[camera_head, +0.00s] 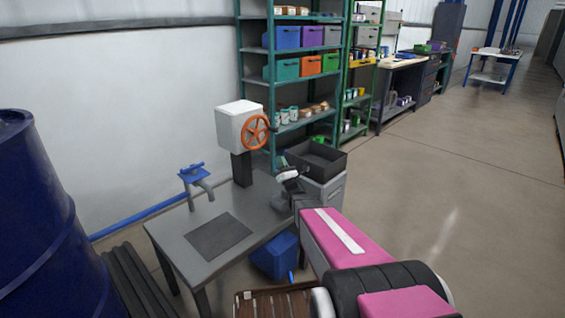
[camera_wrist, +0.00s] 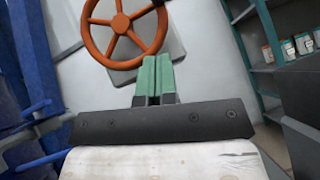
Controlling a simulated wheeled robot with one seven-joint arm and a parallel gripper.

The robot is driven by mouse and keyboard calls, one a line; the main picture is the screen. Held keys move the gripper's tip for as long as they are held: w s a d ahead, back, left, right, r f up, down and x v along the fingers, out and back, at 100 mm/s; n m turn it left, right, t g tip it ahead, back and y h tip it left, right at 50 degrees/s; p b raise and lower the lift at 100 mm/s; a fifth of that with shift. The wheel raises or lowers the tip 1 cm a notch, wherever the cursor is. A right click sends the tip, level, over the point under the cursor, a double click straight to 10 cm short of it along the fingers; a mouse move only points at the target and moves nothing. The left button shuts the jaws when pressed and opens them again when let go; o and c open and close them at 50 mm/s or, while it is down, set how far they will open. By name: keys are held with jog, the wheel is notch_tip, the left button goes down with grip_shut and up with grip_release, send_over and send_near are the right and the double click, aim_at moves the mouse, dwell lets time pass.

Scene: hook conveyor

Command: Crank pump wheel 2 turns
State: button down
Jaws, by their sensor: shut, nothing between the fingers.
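The orange pump wheel (camera_head: 256,130) is a spoked wheel on the front of a white box (camera_head: 237,123), which stands on a dark post at the back of the grey table. In the wrist view the wheel (camera_wrist: 123,27) is at the top, partly cut off by the frame edge. My gripper (camera_wrist: 155,66) shows there with its green fingers together and nothing between them, the tips just below the wheel's lower right rim. I cannot tell whether they touch it. In the head view my gripper (camera_head: 285,169) is below and right of the wheel.
The grey table (camera_head: 176,250) also bears a blue-handled tap (camera_head: 192,176) at left. A black bin (camera_head: 315,157) on a grey cabinet stands right of the table. A blue drum (camera_head: 45,220) is at far left. Green shelving (camera_head: 270,90) stands behind; open floor lies right.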

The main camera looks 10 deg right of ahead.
jog(key=w+r, duration=0.5)
jog(key=r, duration=0.3)
jog(key=shift+w+a+r+y, duration=0.2)
jog(key=shift+a+y, duration=0.1)
jog(key=shift+a, duration=0.1)
jog(key=shift+d+n, duration=0.15)
jog(key=shift+n, duration=0.25)
jog(key=shift+r+n+g+y, duration=0.2)
jog(key=shift+n+g+y, duration=0.15)
jog(key=shift+y, duration=0.35)
